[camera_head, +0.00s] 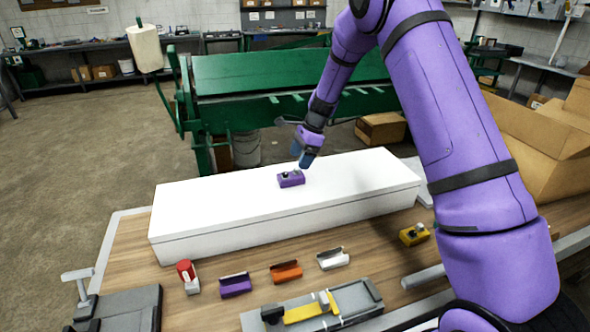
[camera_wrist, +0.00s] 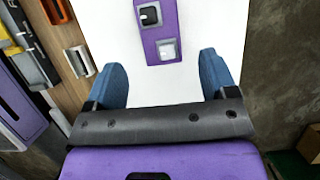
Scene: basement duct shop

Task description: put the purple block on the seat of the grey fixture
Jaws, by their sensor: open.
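The purple block (camera_head: 291,180) lies on top of the long white box (camera_head: 220,208), with a black knob and a pale grey knob on it. In the wrist view the purple block (camera_wrist: 160,32) lies beyond the fingertips, in line with the gap between them. My gripper (camera_head: 306,157) is above the box, just behind and to the right of the block; in the wrist view its blue fingers (camera_wrist: 163,75) are spread and empty. A pale grey channel-shaped piece (camera_head: 332,259), apparently the grey fixture, lies on the wooden bench in front of the box. Its channel looks empty.
Orange (camera_head: 286,271) and purple (camera_head: 235,285) channel pieces lie beside the pale one. A red-topped item (camera_head: 187,276), a yellow block (camera_head: 414,234) and a grey tool with a yellow bar (camera_head: 315,307) are also on the bench. A cardboard box (camera_head: 545,140) stands at right.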

